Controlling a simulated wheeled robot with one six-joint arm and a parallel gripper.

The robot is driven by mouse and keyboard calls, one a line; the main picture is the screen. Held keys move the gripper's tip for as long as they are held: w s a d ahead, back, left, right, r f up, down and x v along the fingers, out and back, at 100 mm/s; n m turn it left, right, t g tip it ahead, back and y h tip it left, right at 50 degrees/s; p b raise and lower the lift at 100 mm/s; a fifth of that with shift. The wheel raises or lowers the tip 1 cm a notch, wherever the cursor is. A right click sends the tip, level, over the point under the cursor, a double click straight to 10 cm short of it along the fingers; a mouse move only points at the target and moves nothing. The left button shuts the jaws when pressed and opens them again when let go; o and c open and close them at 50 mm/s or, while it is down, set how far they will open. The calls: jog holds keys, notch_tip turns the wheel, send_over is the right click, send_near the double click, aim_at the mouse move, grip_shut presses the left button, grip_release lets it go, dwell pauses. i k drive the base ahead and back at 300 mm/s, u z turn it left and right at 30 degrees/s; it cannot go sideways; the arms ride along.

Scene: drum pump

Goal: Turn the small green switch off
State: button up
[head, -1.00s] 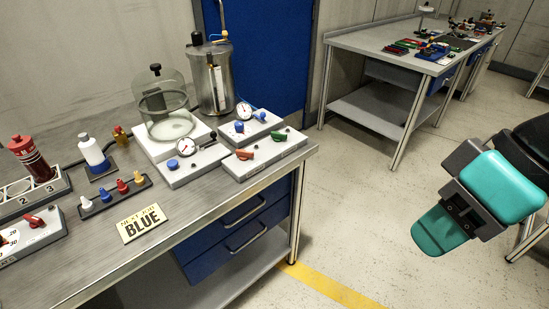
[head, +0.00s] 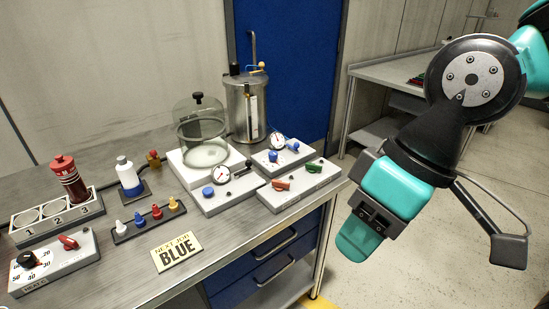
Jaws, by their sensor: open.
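The small green switch (head: 315,167) sits on the right part of a white control box (head: 300,186) near the bench's right end, beside an orange-red switch (head: 281,185). Its handle looks tilted, but its setting is too small to read. My gripper (head: 436,246) is open and empty, with its fingers spread. It hangs in front of and to the right of the bench, apart from the switch. Nothing hides the switch in the head view.
A glass bell jar (head: 200,132) and steel drum (head: 246,105) stand behind the box. Gauge boxes (head: 232,194) adjoin it. A BLUE sign (head: 177,252), small colored pegs and bottles are further left. Free floor lies to the right of the bench.

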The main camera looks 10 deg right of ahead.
aim_at(312, 167)
jog(key=u, duration=0.1)
jog(key=i, duration=0.95)
jog(key=z, duration=0.35)
